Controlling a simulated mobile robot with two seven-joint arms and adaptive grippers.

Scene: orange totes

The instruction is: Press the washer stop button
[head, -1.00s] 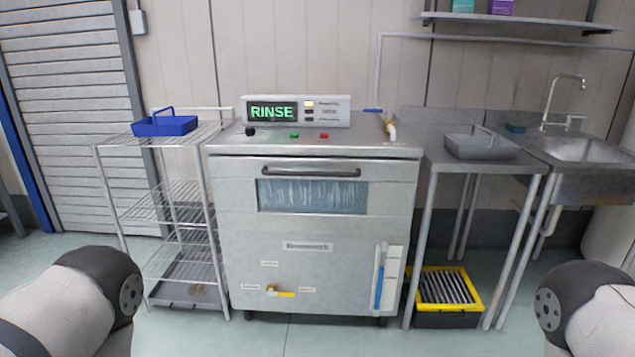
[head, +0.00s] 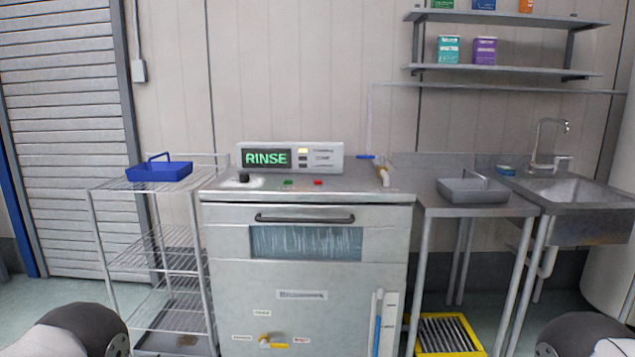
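The washer (head: 307,235) is a steel cabinet in the middle of the head view, with a handle and a window in its front. Its display (head: 267,158) reads RINSE in green. On its top front edge are a black knob (head: 244,178), a green button (head: 288,183) and a red button (head: 318,183). No label on the buttons is readable, so I cannot confirm which is the stop. Only rounded parts of my two arms show at the bottom left and bottom right corners. Neither gripper is in view.
A wire rack (head: 150,183) with a blue tray (head: 165,171) stands left of the washer. A steel table with a grey tray (head: 472,191) and a sink (head: 575,192) are on the right. A yellow-rimmed crate (head: 447,322) is under the table. Floor in front is mostly hidden.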

